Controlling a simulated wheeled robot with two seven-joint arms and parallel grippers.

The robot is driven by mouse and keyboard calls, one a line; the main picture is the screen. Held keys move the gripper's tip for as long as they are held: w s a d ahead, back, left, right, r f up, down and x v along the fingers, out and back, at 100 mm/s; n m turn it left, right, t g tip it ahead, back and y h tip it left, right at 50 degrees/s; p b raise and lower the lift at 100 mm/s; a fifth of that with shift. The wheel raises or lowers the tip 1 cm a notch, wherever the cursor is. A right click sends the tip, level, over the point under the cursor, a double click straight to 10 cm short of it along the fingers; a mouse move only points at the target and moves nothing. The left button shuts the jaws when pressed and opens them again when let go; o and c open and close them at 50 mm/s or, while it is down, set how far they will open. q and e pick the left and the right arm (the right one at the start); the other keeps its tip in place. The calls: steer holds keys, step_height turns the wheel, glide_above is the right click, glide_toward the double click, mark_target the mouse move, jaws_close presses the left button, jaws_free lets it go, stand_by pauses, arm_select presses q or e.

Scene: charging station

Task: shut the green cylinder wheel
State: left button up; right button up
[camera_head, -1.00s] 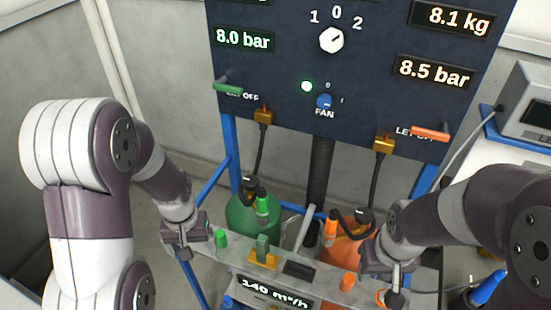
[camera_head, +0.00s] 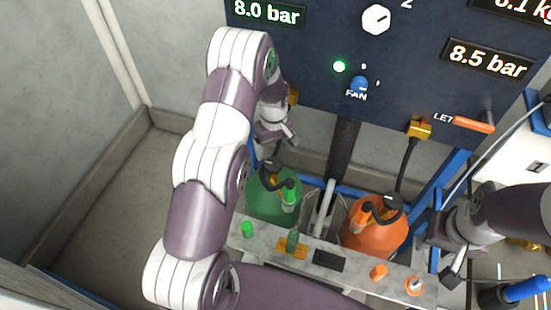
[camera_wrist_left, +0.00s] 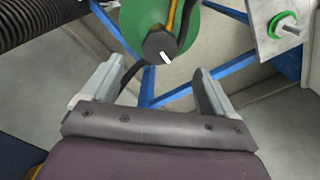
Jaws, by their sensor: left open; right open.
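The green cylinder (camera_head: 262,205) stands behind the metal shelf, with a dark wheel (camera_head: 271,164) on its top. In the left wrist view the wheel (camera_wrist_left: 160,43) is a dark knob with a white mark, over the round green cylinder top (camera_wrist_left: 138,15). My left gripper (camera_head: 284,138) is above the green cylinder, close to the panel. In the left wrist view my left gripper (camera_wrist_left: 158,82) is open and empty; the wheel shows beyond the gap between its fingers, apart from them. My right gripper (camera_head: 440,258) is open at the shelf's right end.
The orange cylinder (camera_head: 372,236) stands to the right, with a dark hose (camera_head: 342,150) between the cylinders. The metal shelf (camera_head: 345,278) with small knobs is in front. The dark panel (camera_head: 420,85) rises behind. Blue frame bars (camera_wrist_left: 185,92) show below the wheel.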

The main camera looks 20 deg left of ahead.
mark_target(273, 164)
arm_select(q)
step_height(273, 164, down, 8)
steer(key=shift+r+p, duration=0.25)
steer(key=shift+p, duration=0.45)
steer(key=shift+a+f, duration=0.1)
steer(key=shift+f, duration=0.3)
steer(key=c, duration=1.1)
